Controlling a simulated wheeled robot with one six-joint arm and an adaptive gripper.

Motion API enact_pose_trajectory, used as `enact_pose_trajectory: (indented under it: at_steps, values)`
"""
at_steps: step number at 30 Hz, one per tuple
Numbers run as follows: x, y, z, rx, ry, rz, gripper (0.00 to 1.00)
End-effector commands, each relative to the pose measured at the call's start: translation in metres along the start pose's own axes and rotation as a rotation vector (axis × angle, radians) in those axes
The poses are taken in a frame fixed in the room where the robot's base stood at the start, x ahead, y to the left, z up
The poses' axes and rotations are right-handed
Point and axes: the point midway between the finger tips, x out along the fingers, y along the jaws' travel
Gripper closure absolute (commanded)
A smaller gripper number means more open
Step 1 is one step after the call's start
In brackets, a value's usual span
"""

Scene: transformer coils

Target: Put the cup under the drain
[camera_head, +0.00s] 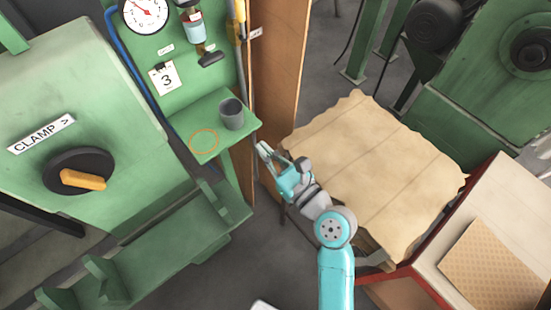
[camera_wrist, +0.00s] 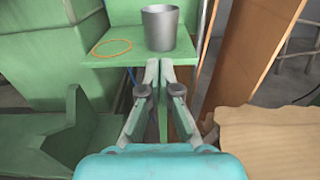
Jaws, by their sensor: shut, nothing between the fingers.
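A grey metal cup (camera_head: 232,114) stands upright on a small green shelf (camera_head: 215,152) below the gauge panel. An orange ring (camera_head: 204,142) is marked on the shelf to the left of the cup, and the cup stands outside it. In the wrist view the cup (camera_wrist: 160,27) is straight ahead, beyond the fingertips, with the orange ring (camera_wrist: 112,47) to its left. My gripper (camera_head: 262,146) is shut and empty, just right of the shelf's front corner. Its fingertips (camera_wrist: 159,66) meet in front of the shelf edge. A drain bottle with a black fitting (camera_head: 194,26) hangs on the panel above the shelf.
A wooden post (camera_head: 275,75) with pipes stands right behind the shelf. A green machine with a clamp knob (camera_head: 80,172) is at the left. The shelf around the cup is otherwise clear.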

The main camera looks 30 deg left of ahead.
Motion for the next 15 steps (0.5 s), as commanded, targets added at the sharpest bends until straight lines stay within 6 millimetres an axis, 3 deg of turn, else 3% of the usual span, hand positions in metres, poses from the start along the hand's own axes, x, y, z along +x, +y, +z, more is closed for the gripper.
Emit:
enact_pose_trajectory:
  at_steps: [9, 15]
  values:
    - [0.056, 0.001, 0.001, -0.001, -0.001, 0.002, 1.0]
    - [0.075, 0.0, 0.0, -0.002, -0.001, 0.0, 1.0]
